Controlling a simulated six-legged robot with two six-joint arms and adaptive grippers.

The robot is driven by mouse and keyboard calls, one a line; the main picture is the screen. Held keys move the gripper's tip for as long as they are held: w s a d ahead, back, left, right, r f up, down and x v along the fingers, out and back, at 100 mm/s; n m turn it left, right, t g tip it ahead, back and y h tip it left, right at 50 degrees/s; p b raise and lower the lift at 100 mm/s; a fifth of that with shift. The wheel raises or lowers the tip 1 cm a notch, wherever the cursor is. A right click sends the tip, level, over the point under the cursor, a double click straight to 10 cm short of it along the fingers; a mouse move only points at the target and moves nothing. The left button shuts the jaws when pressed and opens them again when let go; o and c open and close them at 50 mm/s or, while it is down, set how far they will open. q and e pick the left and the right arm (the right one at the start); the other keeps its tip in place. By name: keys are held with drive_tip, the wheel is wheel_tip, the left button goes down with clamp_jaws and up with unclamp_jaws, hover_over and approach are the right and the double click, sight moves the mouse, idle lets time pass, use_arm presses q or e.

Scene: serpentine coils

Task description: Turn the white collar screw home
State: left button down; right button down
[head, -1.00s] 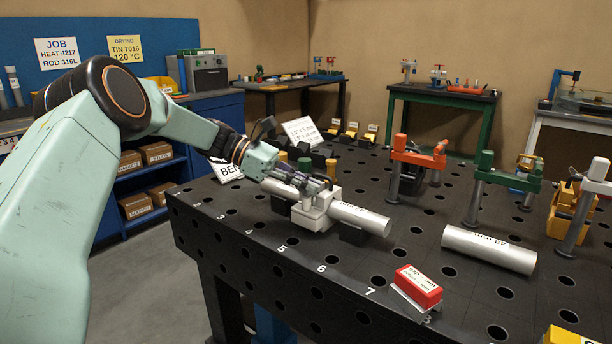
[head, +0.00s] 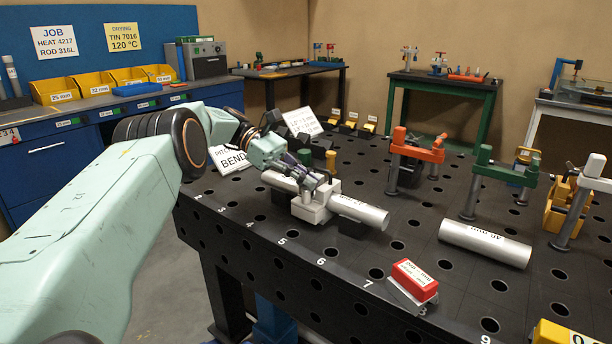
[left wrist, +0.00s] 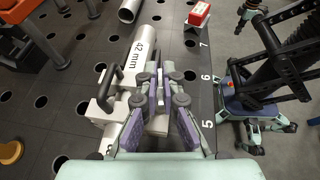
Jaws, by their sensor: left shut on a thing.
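The white collar (head: 312,205) sits around a silver tube (head: 362,212) that rests on dark supports on the black perforated table. The collar also shows in the left wrist view (left wrist: 98,117), with a black handle (left wrist: 108,88) on one side. My left gripper (head: 318,181) is at the top of the collar with its fingers shut. The tube there reads 42 mm (left wrist: 140,58). My right gripper is not in view.
A second silver tube (head: 485,244) lies loose to the right. A red block (head: 414,279) is near the front edge. Orange (head: 418,151) and green (head: 506,172) clamp frames and a yellow tool (head: 571,205) stand further right. Signs stand at the back left.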

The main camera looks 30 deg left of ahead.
use_arm(q)
drive_tip(key=shift+r, duration=0.25)
idle(0.3)
drive_tip(key=c, duration=1.6)
unclamp_jaws()
drive_tip(key=shift+o, duration=0.4)
drive_tip(key=shift+f, duration=0.1)
wheel_tip(320, 180, up, 10)
